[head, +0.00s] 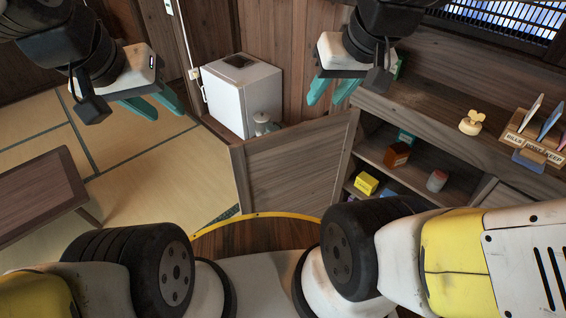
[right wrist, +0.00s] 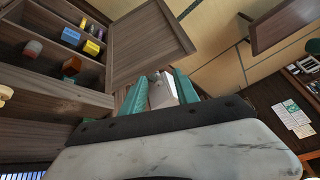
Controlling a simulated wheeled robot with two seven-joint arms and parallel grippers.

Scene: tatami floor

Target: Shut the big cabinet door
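The big cabinet door (head: 290,168) is a brown wooden panel standing open, swung out from the cabinet (head: 400,110) on the right. In the right wrist view the door (right wrist: 150,45) stands open beyond the fingertips. My right gripper (head: 331,92) is above the door's hinge side, near the cabinet top, its teal fingers apart with nothing between them. In the right wrist view its fingers (right wrist: 160,92) also show apart. My left gripper (head: 148,105) hangs over the tatami left of the door, its teal fingers apart and empty.
Open shelves hold a yellow box (head: 366,183), a brown box (head: 397,154) and a white-and-red can (head: 437,180). A letter holder (head: 530,130) stands on top. A small white fridge (head: 242,95) is behind the door. A low table (head: 40,195) is at left; tatami (head: 170,170) between is clear.

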